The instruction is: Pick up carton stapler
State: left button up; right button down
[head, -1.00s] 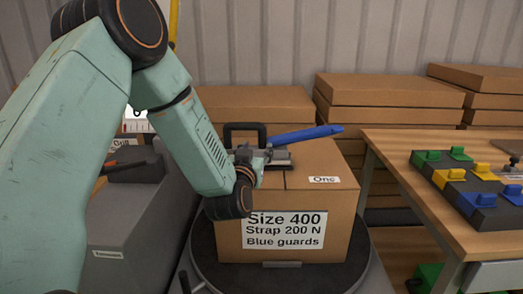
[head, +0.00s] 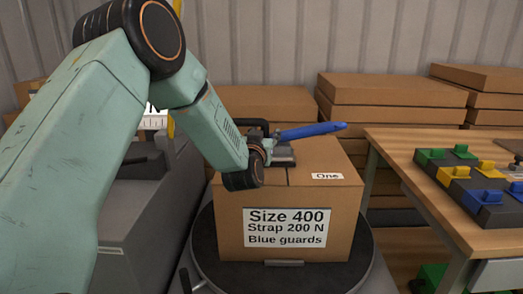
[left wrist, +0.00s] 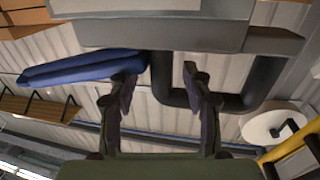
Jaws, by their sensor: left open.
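The carton stapler, with a blue lever (head: 312,131), a grey body and a black loop handle, rests on top of a cardboard box (head: 335,205). My left gripper (head: 264,152) is at the stapler's left end, above the box top, and partly hides it. In the left wrist view, the open left gripper (left wrist: 163,80) points at the stapler's grey body (left wrist: 165,32). The left fingertip overlaps the end of the blue lever, and the right one overlaps the black loop. I cannot tell whether the fingers touch it. My right gripper is out of view.
The box stands on a dark round turntable (head: 212,262) and carries a "Size 400, Strap 200 N, Blue guards" label. A wooden table (head: 425,150) with green, yellow and blue blocks is on the right. Flat cartons (head: 390,98) are stacked behind. A grey machine (head: 135,225) stands left.

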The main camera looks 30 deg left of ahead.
pick_arm(q)
jog(key=shift+s+r, duration=0.1)
jog(key=shift+s, duration=0.1)
jog(key=c, duration=0.4)
jog(key=shift+w, duration=0.1)
jog(key=shift+c, duration=1.2)
grip_shut()
jog(key=shift+w+a+r, duration=0.1)
jog(key=shift+r, duration=0.05)
